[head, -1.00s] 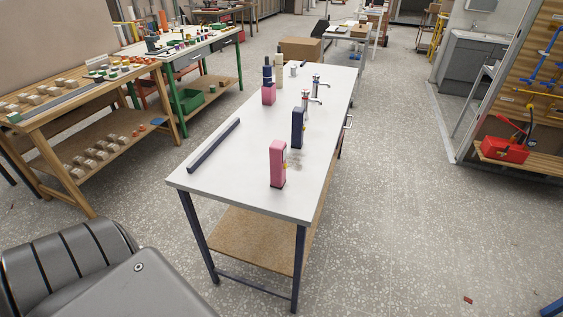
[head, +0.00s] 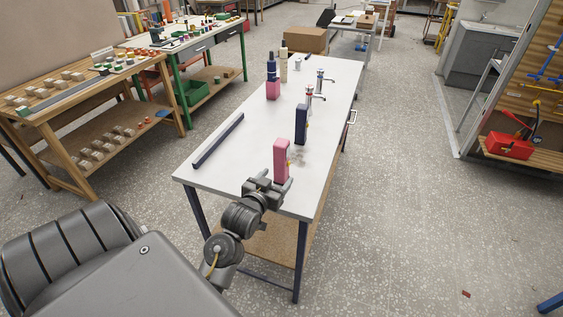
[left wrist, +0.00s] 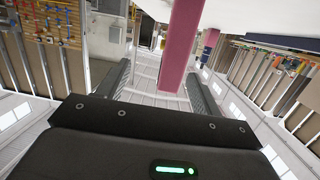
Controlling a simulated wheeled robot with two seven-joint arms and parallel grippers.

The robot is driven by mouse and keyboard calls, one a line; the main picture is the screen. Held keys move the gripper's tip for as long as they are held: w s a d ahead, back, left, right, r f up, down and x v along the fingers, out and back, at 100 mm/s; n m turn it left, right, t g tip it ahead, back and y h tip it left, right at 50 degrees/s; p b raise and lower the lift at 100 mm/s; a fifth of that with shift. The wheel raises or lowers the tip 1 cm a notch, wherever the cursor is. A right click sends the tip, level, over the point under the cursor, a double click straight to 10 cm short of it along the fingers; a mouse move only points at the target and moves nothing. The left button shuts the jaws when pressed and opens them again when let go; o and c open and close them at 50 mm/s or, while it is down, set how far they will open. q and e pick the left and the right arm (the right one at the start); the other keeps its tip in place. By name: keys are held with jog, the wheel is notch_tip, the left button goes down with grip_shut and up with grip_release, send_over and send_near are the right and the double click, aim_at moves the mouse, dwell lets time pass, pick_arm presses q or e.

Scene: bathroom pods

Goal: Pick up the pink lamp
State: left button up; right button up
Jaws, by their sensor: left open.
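The pink lamp (head: 281,160), a tall upright block, stands near the close end of the white table (head: 232,163). My left gripper (head: 275,183) is open at the lamp's near side, low by its base. In the left wrist view the pink lamp (left wrist: 180,45) shows as a pink bar coming down from the top, in line with the gap between the open fingers (left wrist: 158,80) and closer to the right-hand one. I cannot tell whether a finger touches it. The gripper hides the lamp's base in the head view. My right gripper is not in view.
A dark blue block (head: 301,124) stands just behind the lamp. Taps (head: 310,95), a pink-based dark bottle (head: 272,85) and a cream bottle (head: 284,67) stand farther back. A dark bar (head: 219,139) lies along the left side. The table's near right is bare.

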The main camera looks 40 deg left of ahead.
pick_arm(q)
jog(key=n+t+y, duration=0.1)
jog(key=t, duration=0.1)
send_near(283, 140)
jog(key=x, duration=0.2)
jog(key=p+x, duration=0.1)
jog(key=f+x, duration=0.1)
jog(key=x, duration=0.1)
jog(key=shift+w, duration=0.3)
jog(key=shift+w+a+r+p, duration=0.2)
jog(key=shift+w+p, duration=0.15)
jog(key=shift+p, duration=0.2)
jog(key=p+x, duration=0.1)
jog(key=x, duration=0.2)
jog(key=shift+w+a+f, duration=0.15)
jog(key=shift+w, duration=0.15)
jog(key=shift+w+a+f, duration=0.1)
jog(key=shift+w+a, duration=0.05)
jog(key=shift+w, duration=0.25)
jog(key=shift+s, duration=0.1)
grip_shut()
